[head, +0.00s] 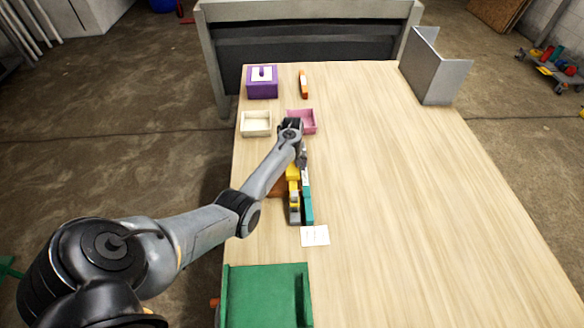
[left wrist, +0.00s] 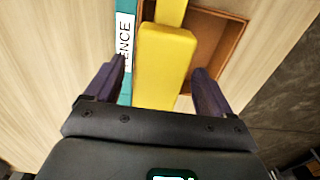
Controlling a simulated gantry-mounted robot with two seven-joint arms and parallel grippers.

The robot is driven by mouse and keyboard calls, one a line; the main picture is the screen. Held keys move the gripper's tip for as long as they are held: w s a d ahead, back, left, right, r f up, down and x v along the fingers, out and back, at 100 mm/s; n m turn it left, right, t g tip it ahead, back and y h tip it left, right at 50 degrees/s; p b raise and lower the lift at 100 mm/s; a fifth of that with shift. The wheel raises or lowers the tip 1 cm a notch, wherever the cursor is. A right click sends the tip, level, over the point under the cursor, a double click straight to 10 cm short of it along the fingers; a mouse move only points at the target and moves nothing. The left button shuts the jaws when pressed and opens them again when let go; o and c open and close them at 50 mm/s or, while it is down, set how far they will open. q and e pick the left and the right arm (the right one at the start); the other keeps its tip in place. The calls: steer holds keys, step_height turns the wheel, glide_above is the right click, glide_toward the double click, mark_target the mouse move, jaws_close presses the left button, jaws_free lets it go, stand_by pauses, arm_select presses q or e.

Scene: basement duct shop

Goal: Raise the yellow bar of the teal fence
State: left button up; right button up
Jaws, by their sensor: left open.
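The teal fence (head: 307,205) lies along the left part of the table, with the yellow bar (head: 293,188) beside it. In the left wrist view the teal fence (left wrist: 125,30) carries a white label reading "FENCE", its first letter partly covered by a finger. The yellow bar (left wrist: 165,65) has a wide block at its near end. My left gripper (left wrist: 158,85) is open, with one finger on each side of this block and gaps visible. In the head view my left gripper (head: 302,157) is over the bar's far part and hides some of it. My right gripper is not in view.
A brown tray (left wrist: 215,45) lies beside the bar. A cream tray (head: 256,134), a pink tray (head: 305,131), a purple box (head: 262,90) and an orange item (head: 304,84) are farther back. A white card (head: 314,236) and green tray (head: 265,268) are nearer.

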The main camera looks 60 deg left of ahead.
arm_select(q)
steer(key=shift+f, duration=0.5)
steer(key=c, duration=1.4)
step_height(320, 180, up, 4)
steer(key=p, duration=0.4)
steer(key=shift+r, duration=0.2)
steer(key=shift+w, duration=0.1)
steer(key=o, duration=1.4)
steer(key=shift+f, duration=0.1)
